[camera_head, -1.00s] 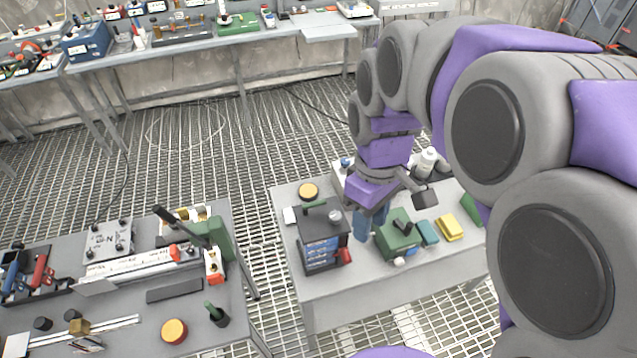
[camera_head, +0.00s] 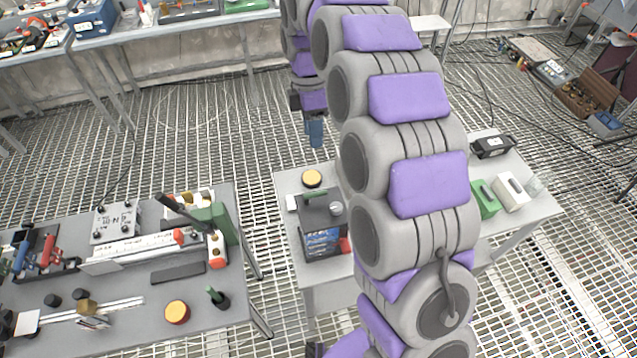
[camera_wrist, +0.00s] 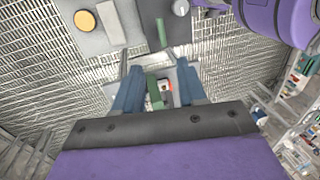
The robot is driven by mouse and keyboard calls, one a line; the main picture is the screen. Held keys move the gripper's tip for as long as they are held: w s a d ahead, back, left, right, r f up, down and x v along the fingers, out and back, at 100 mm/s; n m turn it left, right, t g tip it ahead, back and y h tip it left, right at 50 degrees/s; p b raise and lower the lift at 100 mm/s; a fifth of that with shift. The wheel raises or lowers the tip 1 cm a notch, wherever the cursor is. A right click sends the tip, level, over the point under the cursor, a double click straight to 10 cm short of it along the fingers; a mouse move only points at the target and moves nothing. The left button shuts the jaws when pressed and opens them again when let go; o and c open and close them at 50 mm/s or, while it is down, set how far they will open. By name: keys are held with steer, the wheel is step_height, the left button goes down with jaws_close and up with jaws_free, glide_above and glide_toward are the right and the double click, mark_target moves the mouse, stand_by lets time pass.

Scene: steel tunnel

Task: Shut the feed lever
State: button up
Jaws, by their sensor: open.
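A dark lever (camera_head: 180,212) slants up to the left from a green-bodied device (camera_head: 224,224) on the left table; I take it for the feed lever. A white and orange end piece (camera_head: 216,248) stands in front of the green body. My gripper (camera_head: 315,142) is raised over the floor behind the right table, clear of the lever. In the wrist view its two blue fingers (camera_wrist: 158,88) are apart with nothing held. Far beyond them shows a small green part (camera_wrist: 153,92) with red and white pieces, too small to tell what it is.
The left table holds a rail (camera_head: 140,252), a yellow-topped button (camera_head: 177,312) and a green-necked bottle (camera_head: 217,297). The right table carries a dark box (camera_head: 322,243) and another yellow-topped button (camera_head: 312,178). Open grating floor (camera_head: 190,140) lies behind the tables.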

steer(key=s+f, duration=0.1)
steer(key=f, duration=0.4)
steer(key=s+f+b, duration=0.1)
steer(key=f, duration=0.5)
steer(key=s+f, duration=0.1)
steer(key=f, duration=0.4)
steer(key=shift+s+d+f+b, duration=0.15)
steer(key=shift+d+f+b, duration=0.25)
steer(key=shift+r, duration=0.1)
jaws_close()
